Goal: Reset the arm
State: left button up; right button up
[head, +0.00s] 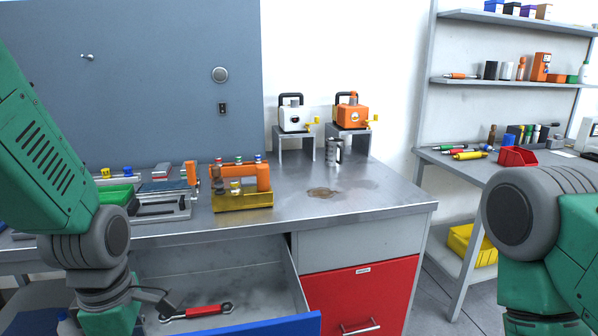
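My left arm (92,240) comes in from the left edge, bends at a grey joint and runs down past the open drawer to the bottom edge. Its gripper is below the picture and does not show. My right arm (545,240) stands at the right edge, with a large grey joint and green links. Its gripper is also outside the picture. I cannot tell whether either gripper holds anything.
The metal workbench (310,215) carries an orange fixture (240,180), a tray at left and two small machines on stands. An open drawer (215,275) juts out below, holding a red-handled wrench (197,312). A shelf unit (515,85) stands at right.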

pick_arm(q)
jog(key=s+a+f+m+b, duration=0.1)
jog(key=s+f+m+b, duration=0.1)
jog(key=s+f+m, duration=0.4)
jog(key=s+a+f+m+b, duration=0.1)
jog(key=s+f+m, duration=0.5)
jog(key=f, duration=0.8)
jog(key=s+a+f+m+b, duration=0.2)
jog(key=s+f+m, duration=0.4)
jog(key=f+m, duration=0.3)
notch_tip(320, 180, down, 2)
jog(key=shift+f+t+b, duration=0.1)
jog(key=shift+t+b, duration=0.2)
jog(key=shift+b, duration=0.3)
pick_arm(e)
notch_tip(320, 180, down, 6)
pick_arm(q)
jog(key=shift+w, duration=0.15)
pick_arm(e)
jog(key=shift+s+f, duration=0.1)
